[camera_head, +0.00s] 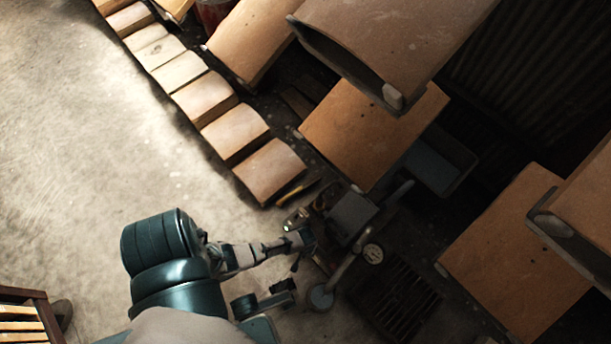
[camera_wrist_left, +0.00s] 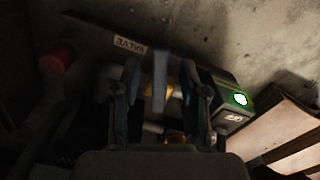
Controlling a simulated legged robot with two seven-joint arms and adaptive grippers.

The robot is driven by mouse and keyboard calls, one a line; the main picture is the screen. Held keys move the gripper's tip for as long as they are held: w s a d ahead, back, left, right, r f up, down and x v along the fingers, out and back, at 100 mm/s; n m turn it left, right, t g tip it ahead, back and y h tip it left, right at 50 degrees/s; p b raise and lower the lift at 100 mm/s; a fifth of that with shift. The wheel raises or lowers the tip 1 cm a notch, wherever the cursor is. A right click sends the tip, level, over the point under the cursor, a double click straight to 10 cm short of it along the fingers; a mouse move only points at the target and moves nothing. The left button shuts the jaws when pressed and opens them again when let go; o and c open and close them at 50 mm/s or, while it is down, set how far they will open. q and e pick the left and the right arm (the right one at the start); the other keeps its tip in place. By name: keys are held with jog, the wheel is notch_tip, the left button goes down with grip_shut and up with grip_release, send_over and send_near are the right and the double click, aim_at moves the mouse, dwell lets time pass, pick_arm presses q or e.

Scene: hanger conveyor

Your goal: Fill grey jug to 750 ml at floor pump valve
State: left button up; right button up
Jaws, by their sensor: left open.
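My left gripper (camera_head: 305,240) reaches the floor pump (camera_head: 352,213) from the left in the head view. In the left wrist view the left gripper (camera_wrist_left: 161,78) is open, with a finger on each side of an upright blue-grey bar (camera_wrist_left: 160,80), seemingly the valve lever. Whether the fingers touch it is unclear. Brass fittings (camera_wrist_left: 168,91) show behind it, below a tilted VALVE label (camera_wrist_left: 130,45). A small round grey thing (camera_head: 320,297) stands by the pump; I cannot tell if it is the grey jug. A dark end part (camera_head: 283,287) lower down may be my right gripper.
A round gauge (camera_head: 373,253) and a dark floor grate (camera_head: 395,300) lie right of the pump. The wrist view shows a lit green display (camera_wrist_left: 240,98) and a red knob (camera_wrist_left: 57,62). Brown hanging panels (camera_head: 375,130) crowd the upper right. Open floor (camera_head: 80,150) lies left.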

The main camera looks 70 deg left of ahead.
pick_arm(q)
notch_tip(320, 180, up, 12)
jog(key=shift+f, duration=0.2)
dwell(2.1)
